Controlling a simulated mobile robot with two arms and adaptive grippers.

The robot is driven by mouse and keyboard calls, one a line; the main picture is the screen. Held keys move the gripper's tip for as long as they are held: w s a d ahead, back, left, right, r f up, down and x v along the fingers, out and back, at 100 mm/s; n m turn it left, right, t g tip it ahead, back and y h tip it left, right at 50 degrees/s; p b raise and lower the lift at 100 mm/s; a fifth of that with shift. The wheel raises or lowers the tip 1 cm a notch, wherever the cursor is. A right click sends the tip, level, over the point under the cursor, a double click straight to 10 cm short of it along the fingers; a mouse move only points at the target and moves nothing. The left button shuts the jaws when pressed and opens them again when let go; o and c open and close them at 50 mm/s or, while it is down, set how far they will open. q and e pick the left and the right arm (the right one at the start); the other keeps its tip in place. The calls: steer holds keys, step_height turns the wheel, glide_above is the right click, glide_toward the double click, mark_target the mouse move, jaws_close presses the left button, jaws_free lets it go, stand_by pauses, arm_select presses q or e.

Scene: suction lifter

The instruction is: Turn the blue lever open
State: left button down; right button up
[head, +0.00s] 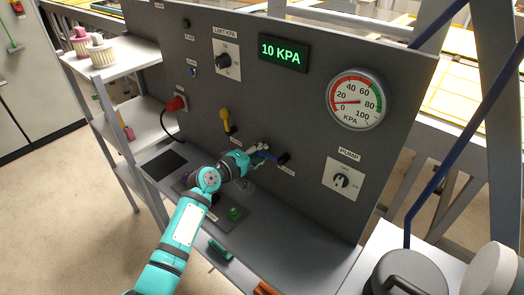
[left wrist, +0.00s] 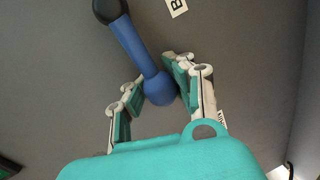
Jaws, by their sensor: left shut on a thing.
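The blue lever (head: 268,155) is on the dark panel, its black tip pointing right and slightly down in the head view. In the left wrist view the blue lever (left wrist: 132,46) runs from a round hub up and left to a black end. My left gripper (head: 257,152) is at the lever's hub end. In the left wrist view its fingers (left wrist: 156,80) are on either side of the lever near the hub, shut on it. The gripper partly hides the hub in the head view. My right gripper is in neither view.
The dark panel (head: 290,100) also carries a yellow lever (head: 226,119), a red plug (head: 176,103), a pump knob (head: 342,181) and a round gauge (head: 357,98). The display (head: 283,52) reads 10 KPA. A grey canister (head: 408,275) stands at the lower right.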

arm_select(q)
steer(key=shift+s+a+f, duration=0.15)
steer(key=shift+f, duration=0.35)
steer(key=c, duration=1.7)
jaws_free()
steer(key=o, duration=0.7)
steer(key=shift+s+a+r, duration=0.25)
steer(key=shift+r, duration=0.05)
steer(key=shift+w+d+r, duration=0.1)
steer(key=shift+w, duration=0.05)
steer(key=v, duration=1.2)
